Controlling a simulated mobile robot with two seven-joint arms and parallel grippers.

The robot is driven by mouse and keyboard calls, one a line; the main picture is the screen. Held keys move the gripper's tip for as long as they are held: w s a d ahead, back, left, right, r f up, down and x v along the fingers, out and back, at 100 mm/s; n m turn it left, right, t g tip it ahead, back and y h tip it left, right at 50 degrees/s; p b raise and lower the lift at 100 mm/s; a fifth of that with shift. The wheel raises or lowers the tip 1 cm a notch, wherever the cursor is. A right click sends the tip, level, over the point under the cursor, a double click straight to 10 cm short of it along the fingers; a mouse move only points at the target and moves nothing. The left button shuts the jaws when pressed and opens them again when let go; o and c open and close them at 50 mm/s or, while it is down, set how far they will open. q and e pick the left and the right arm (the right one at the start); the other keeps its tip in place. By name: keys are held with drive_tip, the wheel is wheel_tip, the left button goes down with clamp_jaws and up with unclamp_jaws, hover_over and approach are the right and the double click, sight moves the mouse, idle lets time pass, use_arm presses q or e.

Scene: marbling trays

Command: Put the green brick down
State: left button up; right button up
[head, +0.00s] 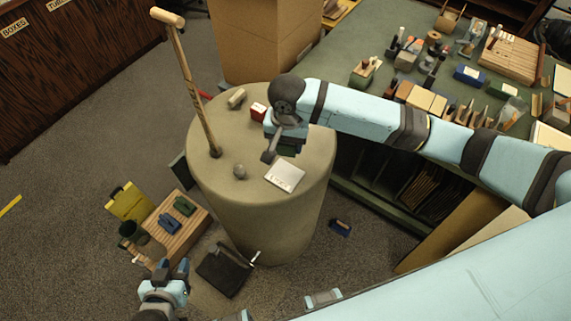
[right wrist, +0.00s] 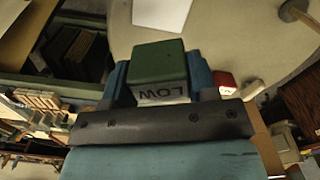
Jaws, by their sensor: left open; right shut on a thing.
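The green brick (right wrist: 158,64) sits between the blue fingers of my right gripper (right wrist: 160,80) in the right wrist view. Its white side carries the letters "LOW". In the head view my right gripper (head: 287,146) is over the round stone-coloured pedestal (head: 262,205), and the brick is mostly hidden under the hand, with only a dark green edge showing. I cannot tell how far it is above the top. My left gripper (head: 176,278) is open, low at the lower left, near a slatted wooden board (head: 165,238), and appears empty.
Bare top shows at the left. A cluttered green bench (head: 395,50) stands behind.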

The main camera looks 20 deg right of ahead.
sight(286, 173)
wheel_tip(286, 173, down, 11)
drive_tip(key=shift+r, duration=0.2)
drive_tip(key=shift+f, duration=0.1)
drive_tip(key=o, duration=0.9)
